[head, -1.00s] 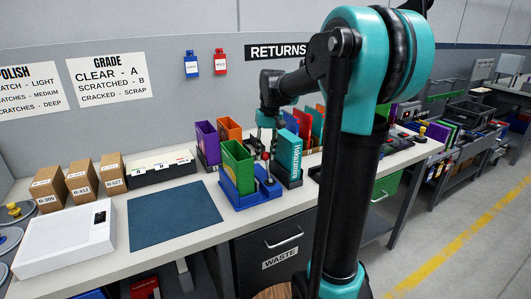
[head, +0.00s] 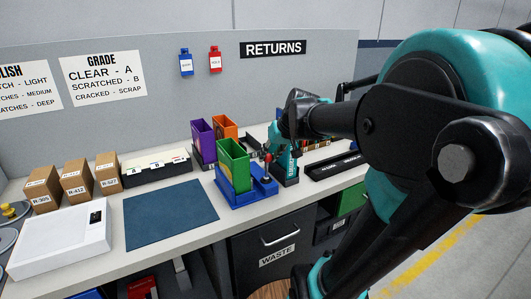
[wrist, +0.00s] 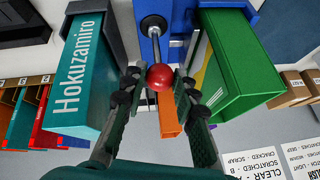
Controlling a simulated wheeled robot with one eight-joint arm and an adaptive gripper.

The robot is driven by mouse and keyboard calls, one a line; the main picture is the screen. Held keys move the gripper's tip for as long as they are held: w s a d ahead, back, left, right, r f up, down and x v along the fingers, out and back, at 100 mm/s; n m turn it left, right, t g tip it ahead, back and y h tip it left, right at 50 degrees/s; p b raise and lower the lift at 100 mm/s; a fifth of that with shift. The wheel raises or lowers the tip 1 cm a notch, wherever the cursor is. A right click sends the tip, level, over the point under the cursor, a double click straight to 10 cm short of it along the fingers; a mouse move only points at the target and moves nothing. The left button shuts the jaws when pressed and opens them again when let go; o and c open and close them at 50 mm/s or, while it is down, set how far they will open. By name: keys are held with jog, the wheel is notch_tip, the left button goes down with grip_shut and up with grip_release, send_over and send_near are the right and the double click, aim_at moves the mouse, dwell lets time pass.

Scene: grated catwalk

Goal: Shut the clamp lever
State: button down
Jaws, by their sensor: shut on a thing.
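The clamp lever is a metal rod (wrist: 155,42) with a red ball knob (wrist: 160,77), mounted on a blue fixture (wrist: 176,12). In the wrist view the knob sits between the two fingers of my gripper (wrist: 159,82), which is shut on it. In the head view the blue fixture (head: 262,184) stands on the bench beside the blue mat, with a green open-topped case (head: 233,165) in it. The red knob (head: 268,157) shows small there, beside my gripper (head: 274,152), which is partly hidden. The lever's exact angle is hard to tell.
A teal "Hokuzamiro" case (wrist: 82,70) stands close on one side of the fingers; the green case (wrist: 235,62) is close on the other. Purple (head: 203,141) and orange (head: 224,130) cases stand behind. The dark blue mat (head: 170,214) is bare.

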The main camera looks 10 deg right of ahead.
jog(key=shift+s+d+f+t+y, duration=0.2)
jog(key=shift+s+t, duration=0.4)
jog(key=shift+s+d+f+t+y, duration=0.15)
jog(key=shift+s+f+t+y, duration=0.05)
jog(key=shift+s+t, duration=0.4)
jog(key=shift+s+d+f, duration=0.15)
jog(key=shift+s+f, duration=0.05)
jog(key=shift+s, duration=0.15)
jog(key=c, duration=1.2)
grip_release()
jog(key=shift+s, duration=0.1)
jog(key=v, duration=1.2)
